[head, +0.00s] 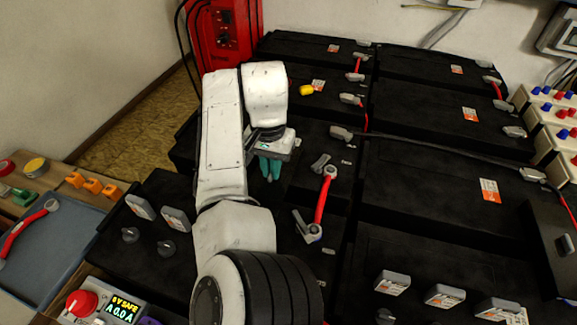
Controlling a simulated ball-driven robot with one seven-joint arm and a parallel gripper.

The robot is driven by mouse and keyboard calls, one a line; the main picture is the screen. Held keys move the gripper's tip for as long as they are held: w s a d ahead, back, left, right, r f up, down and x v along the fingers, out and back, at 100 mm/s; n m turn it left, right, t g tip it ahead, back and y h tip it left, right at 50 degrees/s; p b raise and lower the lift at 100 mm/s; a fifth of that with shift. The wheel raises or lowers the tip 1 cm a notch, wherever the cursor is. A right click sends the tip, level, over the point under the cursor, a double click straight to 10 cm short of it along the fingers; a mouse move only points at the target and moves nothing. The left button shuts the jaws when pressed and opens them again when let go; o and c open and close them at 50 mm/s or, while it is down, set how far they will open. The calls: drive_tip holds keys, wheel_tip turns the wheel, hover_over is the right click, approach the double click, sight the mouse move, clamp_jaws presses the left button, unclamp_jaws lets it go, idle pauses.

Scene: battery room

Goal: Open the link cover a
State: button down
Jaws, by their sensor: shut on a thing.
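My gripper (270,168) has teal fingers and points down over a black battery left of the centre row. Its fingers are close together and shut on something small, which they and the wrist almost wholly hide. It may be link cover a, but I cannot read any marking on it. A grey cover (320,163) stands tilted just right of the fingers, apart from them. Other grey covers (341,133) sit on the battery terminals further back. I cannot tell from markings which one is a.
A red charger (225,40) stands at the back. A blue tray (45,248) and a meter (112,308) are at the left. Black battery tops fill the right.

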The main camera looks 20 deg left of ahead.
drive_tip(key=shift+w+a+r, duration=0.1)
drive_tip(key=shift+w+a, duration=0.05)
drive_tip(key=c, duration=1.2)
unclamp_jaws()
wheel_tip(320, 180, up, 11)
drive_tip(key=shift+f+p, duration=0.15)
drive_tip(key=shift+p, duration=0.45)
